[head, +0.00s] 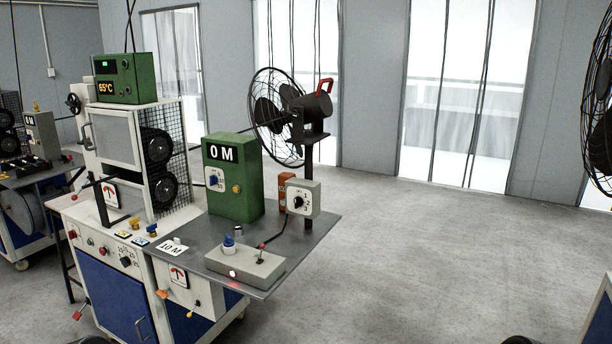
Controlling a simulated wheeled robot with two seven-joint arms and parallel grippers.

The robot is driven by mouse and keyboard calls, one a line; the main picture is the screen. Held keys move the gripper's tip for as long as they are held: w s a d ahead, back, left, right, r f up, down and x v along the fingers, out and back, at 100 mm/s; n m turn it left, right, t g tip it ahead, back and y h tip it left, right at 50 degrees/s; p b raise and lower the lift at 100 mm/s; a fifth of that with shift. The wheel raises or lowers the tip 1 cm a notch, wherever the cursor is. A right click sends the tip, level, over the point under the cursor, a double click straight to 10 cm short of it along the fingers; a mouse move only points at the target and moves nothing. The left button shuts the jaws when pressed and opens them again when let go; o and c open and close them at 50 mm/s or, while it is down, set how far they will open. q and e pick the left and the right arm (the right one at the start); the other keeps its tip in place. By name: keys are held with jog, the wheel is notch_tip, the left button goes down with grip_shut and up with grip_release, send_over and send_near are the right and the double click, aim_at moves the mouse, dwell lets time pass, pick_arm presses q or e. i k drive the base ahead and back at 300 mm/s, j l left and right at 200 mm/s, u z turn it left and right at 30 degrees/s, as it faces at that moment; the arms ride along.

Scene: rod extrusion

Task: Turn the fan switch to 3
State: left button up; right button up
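The fan switch (312,196) is a small light-grey box on the dark pole below the fan, at the right end of the grey table. Its face has a black knob (298,202) with the figures 1, 2 and 3 down its right side. The knob's exact pointing direction is too small to tell. The fan (277,112) has a black wire cage and a dark motor with a red handle on top. Neither gripper can be made out. Dark rounded shapes at the bottom edge are too cropped to identify.
A green box marked 0 M (233,178) stands left of the switch. An orange block (286,190) is beside the switch. Open floor (430,260) lies to the right.

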aim_at(298, 201)
jog(key=i+l+u, duration=0.3)
jog(key=l, duration=0.3)
jog(key=i+l+u, duration=0.3)
jog(key=l, duration=0.45)
jog(key=i+l+u, duration=0.15)
jog(key=l, duration=0.2)
jog(key=i+l+u, duration=0.15)
jog(key=l, duration=0.25)
